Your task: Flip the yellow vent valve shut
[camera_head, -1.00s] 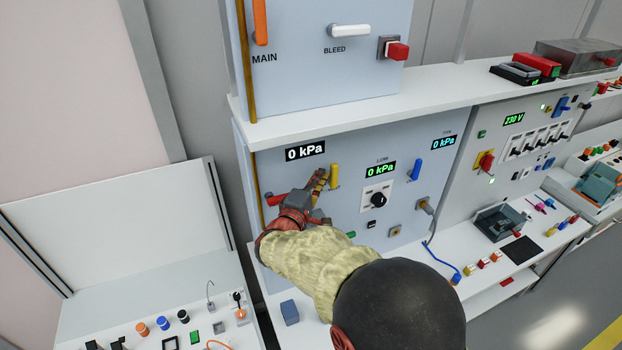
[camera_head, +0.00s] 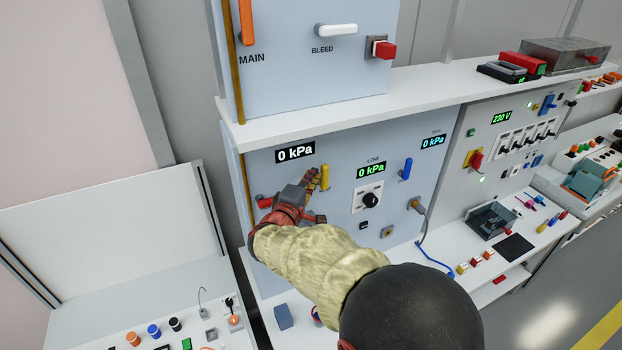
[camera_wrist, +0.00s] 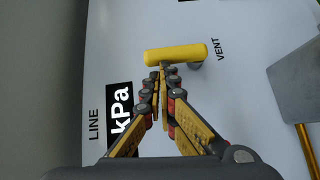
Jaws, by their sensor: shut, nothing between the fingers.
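The yellow vent valve (camera_head: 325,177) is a handle on the pale blue panel, below and right of the left "0 kPa" display. It stands upright in the head view. In the wrist view the yellow handle (camera_wrist: 177,54) lies across the picture beside the word VENT. My gripper (camera_head: 313,179) is just left of the handle, with its fingers toward the panel. In the wrist view my gripper (camera_wrist: 162,72) is shut and empty, its fingertips right at the handle's long side. I cannot tell whether they touch it.
A red handle (camera_head: 264,202) is left of my gripper, partly hidden by it. A black knob (camera_head: 370,199) and a blue handle (camera_head: 405,169) are to the right. A white shelf (camera_head: 330,104) juts out above the panel. A blue block (camera_head: 283,316) lies below.

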